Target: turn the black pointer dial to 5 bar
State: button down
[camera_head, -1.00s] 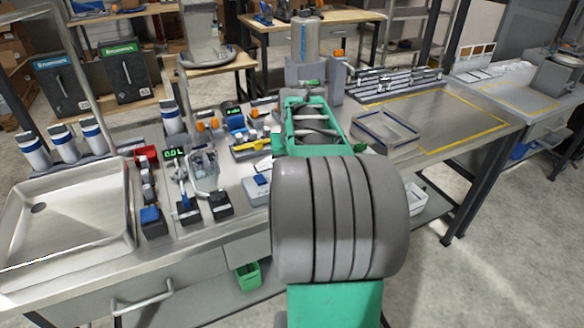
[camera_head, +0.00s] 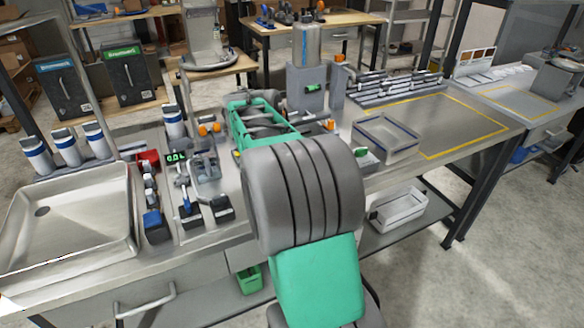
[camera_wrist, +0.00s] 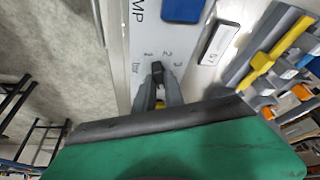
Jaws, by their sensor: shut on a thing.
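The black pointer dial (camera_wrist: 157,68) shows small in the wrist view, on a pale panel printed with the figures 1, 2, 3 and the word bar. The dial's tip points up the picture, roughly towards 1 and 2; its exact reading is too small to tell. My gripper (camera_wrist: 158,80) has its two grey fingers on either side of the dial, shut on it. The rest of the scale, including any 5, is hidden by the fingers and my green wrist. In the head view my arm hides the dial and the gripper.
A blue block (camera_wrist: 182,9) and a white label plate (camera_wrist: 219,42) lie close to the dial in the wrist view. A yellow-handled part (camera_wrist: 270,57) is at right.

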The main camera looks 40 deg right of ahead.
jog(key=shift+m, duration=0.5)
jog(key=c, duration=1.4)
grip_release()
jog(key=shift+c, duration=0.2)
jog(key=p+v, duration=0.1)
jog(key=v, duration=0.6)
jog(key=shift+w+r, duration=0.15)
jog(key=shift+r, duration=0.25)
jog(key=shift+a, duration=0.15)
